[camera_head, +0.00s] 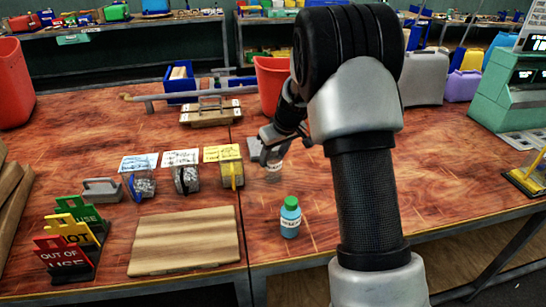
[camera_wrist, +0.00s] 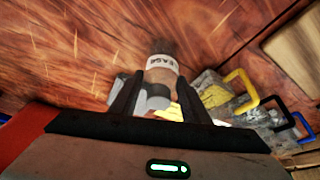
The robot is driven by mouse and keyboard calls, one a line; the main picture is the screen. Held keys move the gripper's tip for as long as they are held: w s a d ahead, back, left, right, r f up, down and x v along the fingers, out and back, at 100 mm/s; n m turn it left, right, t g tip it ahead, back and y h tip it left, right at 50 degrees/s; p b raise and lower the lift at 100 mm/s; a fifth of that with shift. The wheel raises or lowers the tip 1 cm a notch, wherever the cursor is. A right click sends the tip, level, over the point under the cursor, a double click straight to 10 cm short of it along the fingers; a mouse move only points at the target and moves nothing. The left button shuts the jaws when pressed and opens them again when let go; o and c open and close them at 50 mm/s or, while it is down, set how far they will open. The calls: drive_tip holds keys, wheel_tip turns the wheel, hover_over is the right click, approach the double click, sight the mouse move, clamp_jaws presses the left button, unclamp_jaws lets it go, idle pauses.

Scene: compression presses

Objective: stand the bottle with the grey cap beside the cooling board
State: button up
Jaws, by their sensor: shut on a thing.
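The bottle with the grey cap (camera_wrist: 161,72) is between my gripper's two fingers in the wrist view, held near its cap. The light wooden board (camera_head: 185,242), which looks like the cooling board, lies flat at the front left of the table, apart from the bottle and nearer the front edge.
A blue bottle with a green cap (camera_head: 290,218) stands right of the board. Several bins with coloured handles (camera_head: 186,180) and cards stand behind the board. Sign stands (camera_head: 72,240) are at its left. A red bin (camera_head: 272,80) stands behind my gripper. The right table is largely clear.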

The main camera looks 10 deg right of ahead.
drive_tip(key=o, duration=0.6)
drive_tip(key=shift+f, duration=0.15)
drive_tip(key=o, duration=0.4)
drive_tip(key=shift+o, duration=0.2)
